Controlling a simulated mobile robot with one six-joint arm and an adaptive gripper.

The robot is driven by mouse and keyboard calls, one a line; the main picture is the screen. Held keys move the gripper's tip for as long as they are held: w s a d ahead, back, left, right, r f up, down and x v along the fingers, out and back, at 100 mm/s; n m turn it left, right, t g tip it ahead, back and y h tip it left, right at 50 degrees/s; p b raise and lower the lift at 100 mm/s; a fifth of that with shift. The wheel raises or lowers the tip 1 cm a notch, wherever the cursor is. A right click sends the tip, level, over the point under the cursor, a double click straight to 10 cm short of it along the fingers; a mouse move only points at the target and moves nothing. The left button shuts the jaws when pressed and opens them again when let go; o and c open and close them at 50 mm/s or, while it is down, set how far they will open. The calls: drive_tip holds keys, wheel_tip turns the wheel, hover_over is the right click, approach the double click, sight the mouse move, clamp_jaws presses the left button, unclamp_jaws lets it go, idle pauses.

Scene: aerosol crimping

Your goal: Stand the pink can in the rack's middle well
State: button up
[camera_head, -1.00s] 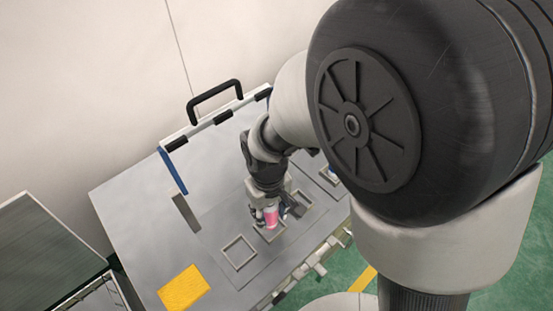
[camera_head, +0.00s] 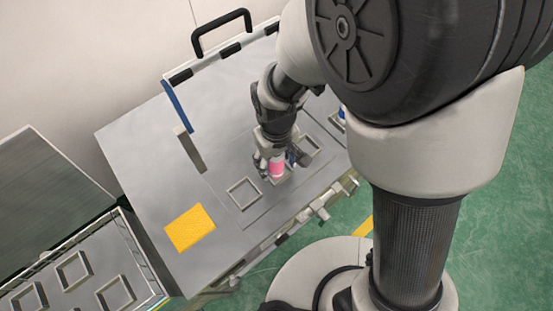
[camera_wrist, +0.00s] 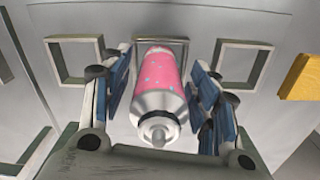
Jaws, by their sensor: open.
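The pink can (camera_head: 276,169) has a silver shoulder and a pale nozzle. It stands upright at the middle well (camera_head: 287,178) of the rack (camera_head: 228,172). In the wrist view the can (camera_wrist: 159,82) has its nozzle toward me and its base at the square rim of the middle well (camera_wrist: 180,43); the base itself is largely hidden. My gripper (camera_wrist: 158,105) is open, with one finger on each side of the can and gaps visible. The left well (camera_head: 244,194) and the right well (camera_head: 309,146) look empty.
A yellow pad (camera_head: 190,228) lies on the table (camera_head: 140,150) at front left. A grey upright block (camera_head: 190,148) stands behind the rack. A blue-and-white item (camera_head: 341,117) is partly hidden beyond the right well. A separate tray with square wells (camera_head: 75,270) is at lower left.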

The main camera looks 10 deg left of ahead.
wheel_tip(320, 180, up, 12)
drive_tip(key=p, duration=0.4)
drive_tip(key=shift+r, duration=0.1)
drive_tip(key=shift+w+d+r, duration=0.1)
drive_tip(key=shift+d+r, duration=0.1)
drive_tip(key=shift+r, duration=0.1)
drive_tip(key=s+d+r+m+t, duration=0.2)
drive_tip(key=s+d+r+m, duration=0.1)
drive_tip(key=d+r, duration=0.4)
drive_tip(key=s+d+r+m+t, duration=0.2)
drive_tip(key=s+d+r+m, duration=0.2)
drive_tip(key=d, duration=0.9)
wheel_tip(320, 180, up, 3)
drive_tip(key=shift+s+r+m+t, duration=0.2)
drive_tip(key=shift+s+m+t, duration=0.1)
drive_tip(key=shift+s, duration=0.85)
